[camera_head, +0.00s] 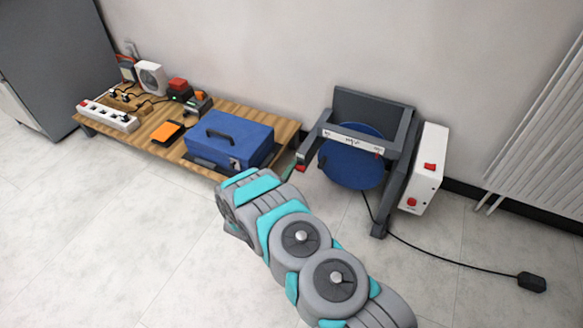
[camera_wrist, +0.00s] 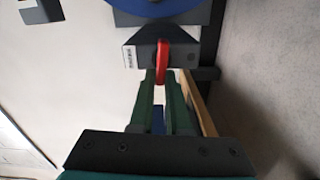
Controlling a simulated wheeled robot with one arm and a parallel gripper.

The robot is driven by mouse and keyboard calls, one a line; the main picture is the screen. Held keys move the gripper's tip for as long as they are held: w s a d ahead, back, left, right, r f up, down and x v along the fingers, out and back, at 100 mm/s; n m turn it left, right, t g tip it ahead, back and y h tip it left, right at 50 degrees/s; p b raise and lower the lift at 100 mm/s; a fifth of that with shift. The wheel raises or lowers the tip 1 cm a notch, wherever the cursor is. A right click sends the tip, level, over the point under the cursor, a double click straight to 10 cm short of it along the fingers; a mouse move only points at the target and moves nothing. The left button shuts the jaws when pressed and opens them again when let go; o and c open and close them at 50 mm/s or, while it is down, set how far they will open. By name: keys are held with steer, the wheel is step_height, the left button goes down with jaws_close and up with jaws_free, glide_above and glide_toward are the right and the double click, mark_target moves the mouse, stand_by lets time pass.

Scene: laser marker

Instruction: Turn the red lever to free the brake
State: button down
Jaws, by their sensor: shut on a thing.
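The red lever (camera_wrist: 163,58) sits on the dark end of the machine frame (camera_wrist: 188,38), beside a small white label, in the wrist view. It runs up and down in that picture. My gripper (camera_wrist: 160,78) has its green fingers closed on the lever's near end. In the head view my gripper (camera_head: 292,172) reaches the left side of the dark grey frame (camera_head: 398,165) that carries a blue disc (camera_head: 340,170). The lever is mostly hidden there by the fingers and frame.
A low wooden table (camera_head: 240,115) to the left holds a blue toolbox (camera_head: 232,140), a power strip (camera_head: 108,117) and small devices. A white box with red buttons (camera_head: 428,160) is on the frame's right. A cable runs to a black pedal (camera_head: 532,282). A radiator (camera_head: 545,150) stands right.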

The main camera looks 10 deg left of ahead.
steer(key=shift+f+n, duration=0.1)
steer(key=shift+n, duration=0.5)
steer(key=c, duration=0.9)
jaws_free()
steer(key=shift+v, duration=3.9)
steer(key=shift+w, duration=0.1)
